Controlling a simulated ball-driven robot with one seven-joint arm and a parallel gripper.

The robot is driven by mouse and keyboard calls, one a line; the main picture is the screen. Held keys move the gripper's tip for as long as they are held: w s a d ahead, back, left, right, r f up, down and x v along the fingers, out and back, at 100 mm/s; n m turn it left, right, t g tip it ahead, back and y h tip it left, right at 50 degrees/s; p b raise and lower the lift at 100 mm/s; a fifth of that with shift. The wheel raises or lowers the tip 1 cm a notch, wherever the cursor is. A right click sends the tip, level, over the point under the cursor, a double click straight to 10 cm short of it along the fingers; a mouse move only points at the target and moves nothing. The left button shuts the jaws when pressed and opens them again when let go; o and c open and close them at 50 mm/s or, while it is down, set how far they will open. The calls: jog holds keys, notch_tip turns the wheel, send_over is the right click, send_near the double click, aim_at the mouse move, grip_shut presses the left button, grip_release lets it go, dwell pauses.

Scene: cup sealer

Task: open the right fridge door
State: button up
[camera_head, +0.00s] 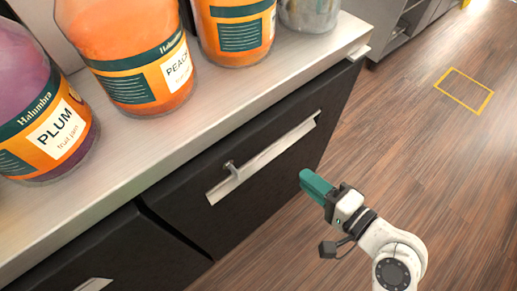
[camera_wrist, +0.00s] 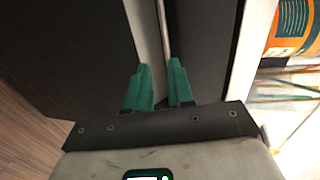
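The right fridge door (camera_head: 285,185) is a black panel under the counter, and it looks shut. Its long silver handle (camera_head: 265,158) runs along the upper part of the door. My gripper (camera_head: 308,180) is in front of the door, to the right of and below the handle in the head view. In the wrist view my gripper (camera_wrist: 159,68) shows two teal fingers with a narrow empty gap. The pale handle strip (camera_wrist: 147,30) lies beyond the fingertips, in line with the gap. The handle appears to be outside the fingers.
Plum (camera_head: 55,130) and peach (camera_head: 140,65) bottles stand on the pale counter (camera_head: 180,140) above the door. Another fridge door (camera_head: 125,255) is at the lower left. The wooden floor (camera_head: 430,150) to the right is clear, with a yellow outlined square (camera_head: 464,72).

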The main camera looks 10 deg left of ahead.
aim_at(270, 149)
jog(key=x, duration=0.7)
jog(key=r+x, duration=0.1)
jog(key=x, duration=0.3)
jog(key=shift+w+a+f, duration=0.1)
jog(key=shift+w+a, duration=0.1)
jog(key=shift+a, duration=0.1)
grip_shut()
